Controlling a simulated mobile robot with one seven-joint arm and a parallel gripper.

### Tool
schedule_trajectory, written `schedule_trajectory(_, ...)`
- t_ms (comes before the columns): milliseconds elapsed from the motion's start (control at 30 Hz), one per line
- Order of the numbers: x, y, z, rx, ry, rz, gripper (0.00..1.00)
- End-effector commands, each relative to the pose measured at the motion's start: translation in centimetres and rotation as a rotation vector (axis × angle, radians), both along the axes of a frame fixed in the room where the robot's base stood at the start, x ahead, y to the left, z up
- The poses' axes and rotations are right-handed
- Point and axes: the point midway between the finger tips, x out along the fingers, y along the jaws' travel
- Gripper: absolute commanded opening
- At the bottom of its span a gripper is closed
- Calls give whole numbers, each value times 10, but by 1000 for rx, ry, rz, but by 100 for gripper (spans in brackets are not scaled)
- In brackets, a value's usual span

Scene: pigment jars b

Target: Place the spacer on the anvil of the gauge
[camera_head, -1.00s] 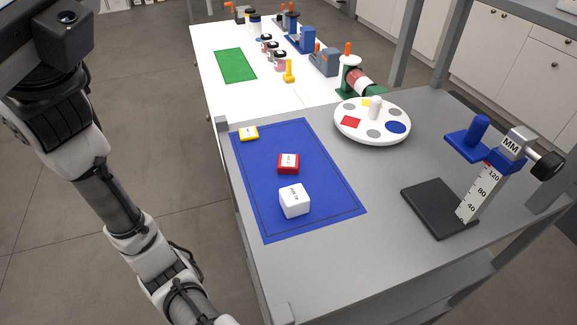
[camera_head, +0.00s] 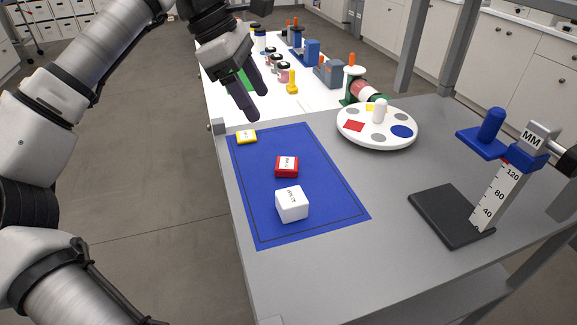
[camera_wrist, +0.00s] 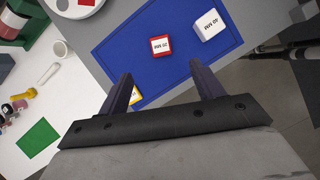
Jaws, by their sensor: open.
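Three block spacers rest apart on the blue mat (camera_head: 325,215): a yellow one (camera_head: 246,137) at its far left corner, a red one (camera_head: 287,167) in the middle and a larger white one (camera_head: 292,205) nearer. The wrist view shows the red one (camera_wrist: 161,46) and white one (camera_wrist: 208,25) with small MM labels; the yellow one (camera_wrist: 136,95) is partly hidden by a finger. My gripper (camera_head: 257,106) is open and empty, above the mat's far left end. The gauge stands at right: a dark flat base (camera_head: 452,215), an upright scale (camera_head: 497,197) and a raised blue jaw (camera_head: 481,147).
A white round palette (camera_head: 377,130) with coloured spots stands behind the mat. A white table beyond holds jars, a yellow peg (camera_head: 292,84) and blue and grey fixtures. Grey tabletop is bare between the mat and the gauge.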

Motion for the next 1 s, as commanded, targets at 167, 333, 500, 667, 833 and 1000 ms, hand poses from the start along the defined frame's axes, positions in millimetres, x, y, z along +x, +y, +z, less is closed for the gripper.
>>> schedule_trajectory(167, 0, 4, -18, 38, 16, 8, 66)
schedule_trajectory(333, -1, -9, -49, 35, 16, 5, 66)
schedule_trajectory(500, -2, -20, -74, 33, 14, 7, 66)
schedule_trajectory(667, -2, -23, -84, 32, 13, 8, 66)
schedule_trajectory(833, -1, -24, -102, 32, 16, 7, 66)
schedule_trajectory(1000, 1, -30, -127, 32, 13, 6, 66)
